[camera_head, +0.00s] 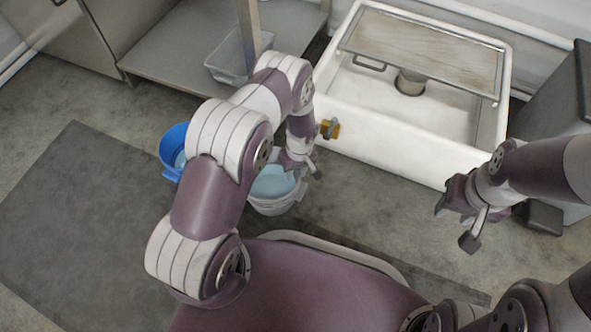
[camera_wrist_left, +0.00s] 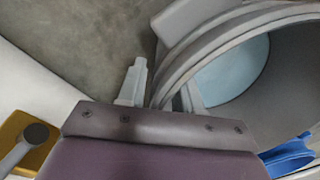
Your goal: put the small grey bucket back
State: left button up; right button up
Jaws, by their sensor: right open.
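The small grey bucket (camera_head: 275,208) is upright beside the white basin, its inside pale blue; I cannot tell whether it touches the floor. In the left wrist view its rim (camera_wrist_left: 235,35) fills the right side. My left gripper (camera_head: 303,167) is at the bucket's rim on the basin side. In the left wrist view its two fingers (camera_wrist_left: 160,92) straddle the bucket wall, one outside and one inside, with little gap. My right gripper (camera_head: 458,217) is open and empty at the right, in front of the basin.
A blue bucket (camera_head: 172,152) stands left of the grey one, partly behind my left arm. The white basin (camera_head: 400,145) has a mesh screen (camera_head: 425,52) and a yellow fitting (camera_head: 330,128). A clear bin (camera_head: 228,62) is at the back. A dark mat (camera_head: 80,210) lies left.

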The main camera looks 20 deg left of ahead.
pick_arm(q)
notch_tip(320, 180, up, 25)
jog(key=m+p, duration=0.3)
jog(key=p, duration=0.5)
jog(key=s+r+m+t, duration=0.2)
jog(key=s+r+m, duration=0.3)
jog(key=s+r, duration=0.95)
notch_tip(320, 180, up, 49)
jog(key=p, duration=4.9)
jog(key=shift+w+a+h, duration=0.15)
jog(key=shift+a+h, duration=0.15)
jog(key=shift+h, duration=0.1)
